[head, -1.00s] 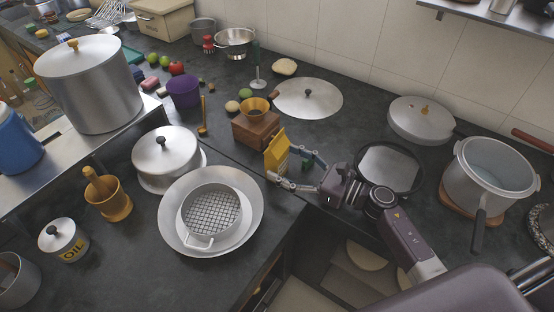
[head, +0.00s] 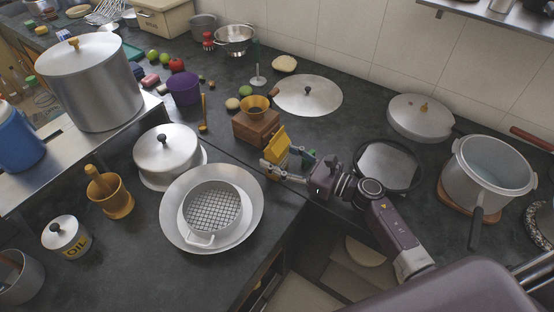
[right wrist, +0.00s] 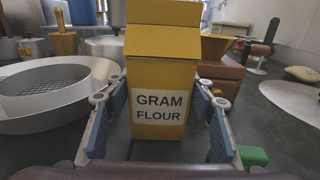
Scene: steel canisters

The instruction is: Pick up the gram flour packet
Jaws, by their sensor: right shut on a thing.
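The gram flour packet (head: 277,147) is a yellow upright carton with a folded top, on the dark counter in front of the wooden grinder box. In the right wrist view the packet (right wrist: 160,75) fills the middle, with its white "GRAM FLOUR" label facing my wrist. My right gripper (head: 279,159) is shut on it, one finger on each side. The fingers also show in the right wrist view (right wrist: 160,103), low beside the label. The packet's base is hidden in the head view. My left gripper is not in view.
A wooden grinder (head: 257,127) stands right behind the packet. A green object (right wrist: 252,157) lies close by the right finger. A wide steel pan with a sieve (head: 246,228) is to the left, a round dark-rimmed pan (head: 387,166) to the right. The counter edge is in front.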

